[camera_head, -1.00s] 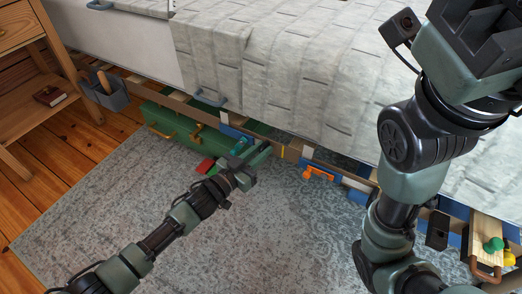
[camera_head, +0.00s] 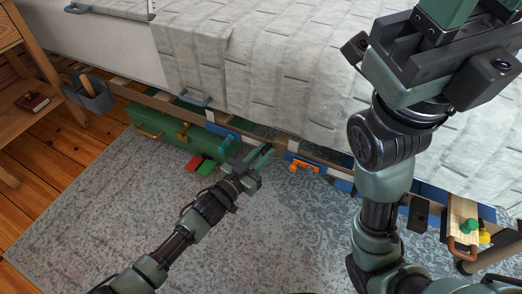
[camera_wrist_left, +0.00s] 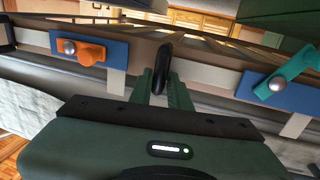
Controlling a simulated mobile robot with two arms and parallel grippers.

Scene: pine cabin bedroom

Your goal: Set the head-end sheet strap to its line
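A grey-blue strap loop (camera_head: 195,97) hangs at the side of the bed's cover; a second grey-blue loop (camera_head: 78,8) is at the upper left. I cannot tell which is the head-end strap, and I make out no marked line. My left gripper (camera_head: 260,158) is low in front of the bed's under-rail, well below the loops. In the left wrist view its green fingers (camera_wrist_left: 166,95) stand apart, with a dark ring-like handle (camera_wrist_left: 162,68) showing between them; contact is unclear. My right gripper (camera_head: 445,50) is raised over the bed at the right; its fingertips are not clear.
An orange latch (camera_head: 305,165) and a teal latch (camera_head: 225,143) sit on blue plates along the rail. A green drawer (camera_head: 160,133) is at the left, with red and green blocks near it. A grey caddy (camera_head: 92,97) hangs at the bed's corner. The rug (camera_head: 100,205) is mostly clear.

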